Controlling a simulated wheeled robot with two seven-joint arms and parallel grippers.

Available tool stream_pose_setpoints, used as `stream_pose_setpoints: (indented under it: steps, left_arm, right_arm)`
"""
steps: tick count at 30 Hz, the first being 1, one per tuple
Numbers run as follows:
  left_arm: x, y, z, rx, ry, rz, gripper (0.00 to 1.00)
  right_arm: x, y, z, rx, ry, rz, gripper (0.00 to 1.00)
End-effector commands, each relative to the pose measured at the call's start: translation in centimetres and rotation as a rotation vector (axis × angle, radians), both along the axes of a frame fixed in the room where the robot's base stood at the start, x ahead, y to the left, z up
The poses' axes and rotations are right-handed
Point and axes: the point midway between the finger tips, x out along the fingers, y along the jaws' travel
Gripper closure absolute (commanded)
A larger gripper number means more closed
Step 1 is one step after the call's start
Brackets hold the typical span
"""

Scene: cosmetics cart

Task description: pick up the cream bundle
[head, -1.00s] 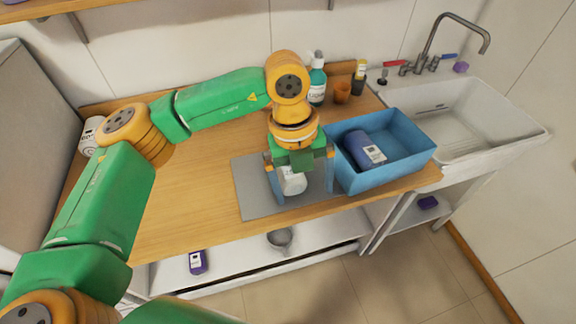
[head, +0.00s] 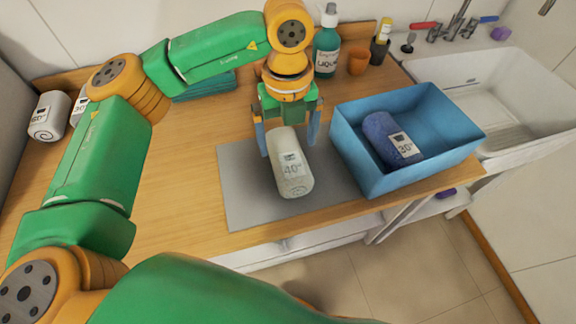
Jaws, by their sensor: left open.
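The cream bundle (head: 290,172), a roll with a 40° label, lies on the grey mat (head: 240,190) on the wooden counter. My left gripper (head: 287,145) points down at its far end. Its jaws are open, with one finger at either side of that end, and the bundle's near part sticks out towards me. Whether the fingers touch it I cannot tell. My right gripper is not in view.
A blue bin (head: 430,163) holding a dark blue bundle (head: 383,137) stands close right of the mat. A white roll (head: 49,116) lies at the far left. A bottle (head: 326,45) and an orange cup (head: 358,61) stand behind. The counter left of the mat is clear.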

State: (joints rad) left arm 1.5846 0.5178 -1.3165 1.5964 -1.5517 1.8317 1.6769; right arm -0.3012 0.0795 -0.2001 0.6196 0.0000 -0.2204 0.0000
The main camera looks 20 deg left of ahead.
Motion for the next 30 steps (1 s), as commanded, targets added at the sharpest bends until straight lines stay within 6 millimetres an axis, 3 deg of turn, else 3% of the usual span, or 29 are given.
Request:
stream_pose_setpoints:
  steps: [2, 8, 11, 15, 22, 30]
  left_arm:
    - [0.0, 0.0, -1.1, 0.0, 0.0, 0.0, 0.0]
    - [0.1, 0.1, -3.0, 0.001, 0.006, 0.001, 0.0]
    - [0.4, 0.1, -4.9, 0.001, 0.007, 0.001, 0.0]
    - [0.5, 0.1, -7.4, 0.001, 0.003, 0.0, 0.0]
    - [0.6, 0.1, -7.9, -0.001, -0.001, 0.0, 0.0]
    - [0.6, 0.1, -7.8, -0.001, -0.001, 0.0, 0.73]
  right_arm:
    - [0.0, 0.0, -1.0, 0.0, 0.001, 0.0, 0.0]
    - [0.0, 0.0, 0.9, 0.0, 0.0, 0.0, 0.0]
    - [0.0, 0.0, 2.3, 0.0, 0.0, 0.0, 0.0]
    - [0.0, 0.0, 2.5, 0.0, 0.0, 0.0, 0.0]
    - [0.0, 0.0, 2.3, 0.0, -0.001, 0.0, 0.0]
    - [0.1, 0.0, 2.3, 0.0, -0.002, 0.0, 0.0]
